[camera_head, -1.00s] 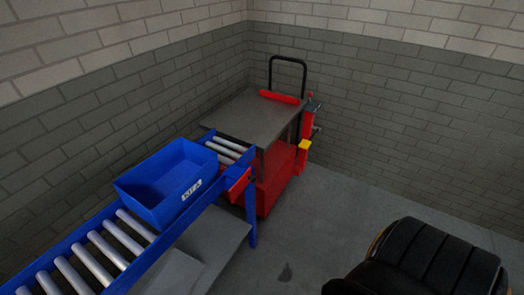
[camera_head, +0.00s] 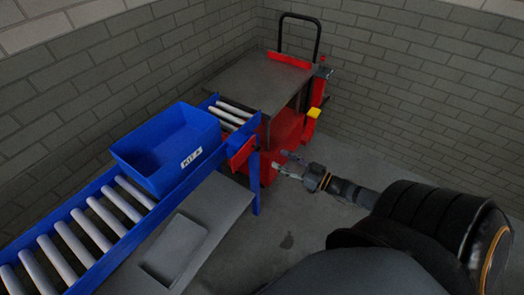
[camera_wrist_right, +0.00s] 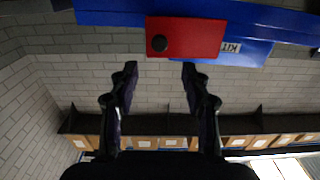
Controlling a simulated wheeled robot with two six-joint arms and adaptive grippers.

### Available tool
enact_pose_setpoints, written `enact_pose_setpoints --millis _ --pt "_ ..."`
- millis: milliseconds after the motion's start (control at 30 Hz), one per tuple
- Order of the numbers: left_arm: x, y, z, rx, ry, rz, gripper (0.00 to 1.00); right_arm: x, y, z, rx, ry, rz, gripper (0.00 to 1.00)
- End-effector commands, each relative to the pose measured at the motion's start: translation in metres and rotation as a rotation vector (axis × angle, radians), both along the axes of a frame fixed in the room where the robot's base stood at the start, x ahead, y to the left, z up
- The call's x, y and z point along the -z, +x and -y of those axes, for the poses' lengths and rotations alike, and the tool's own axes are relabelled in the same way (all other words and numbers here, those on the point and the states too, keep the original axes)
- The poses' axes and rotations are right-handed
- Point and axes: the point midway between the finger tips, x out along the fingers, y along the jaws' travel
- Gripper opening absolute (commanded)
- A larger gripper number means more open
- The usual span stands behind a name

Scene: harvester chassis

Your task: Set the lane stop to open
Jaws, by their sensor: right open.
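The lane stop appears to be the red plate (camera_head: 241,152) on the near side of the blue roller conveyor, at its far end. My left gripper is out of view.
A blue bin (camera_head: 150,162) labelled KIT A sits on the conveyor rollers (camera_head: 88,230). A red cart with a grey top (camera_head: 255,85) and black handle stands beyond the conveyor end. A grey shelf (camera_head: 205,215) lies below the rail. Floor is clear right of the conveyor.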

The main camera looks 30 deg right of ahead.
Motion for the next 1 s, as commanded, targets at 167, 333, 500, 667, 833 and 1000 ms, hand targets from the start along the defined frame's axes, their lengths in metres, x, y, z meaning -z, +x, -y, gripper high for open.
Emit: enact_pose_setpoints --millis 167,333,500,667,833,1000 --pt "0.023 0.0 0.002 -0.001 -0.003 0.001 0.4 0.004 0.037 -0.015 0.002 0.0 0.008 0.47" --pt "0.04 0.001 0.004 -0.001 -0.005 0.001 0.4 0.004 0.066 -0.027 0.001 -0.001 0.006 0.47" --pt "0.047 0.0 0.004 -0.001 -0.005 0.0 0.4 0.002 0.081 -0.033 0.002 -0.001 0.001 0.47" --pt "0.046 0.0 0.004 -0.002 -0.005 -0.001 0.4 0.0 0.083 -0.034 0.003 -0.001 -0.001 0.47" --pt "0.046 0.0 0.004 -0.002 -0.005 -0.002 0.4 0.0 0.083 -0.034 0.003 -0.002 0.0 0.42" --pt "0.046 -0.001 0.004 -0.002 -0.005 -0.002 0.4 0.0 0.083 -0.034 0.002 -0.002 0.0 0.19"
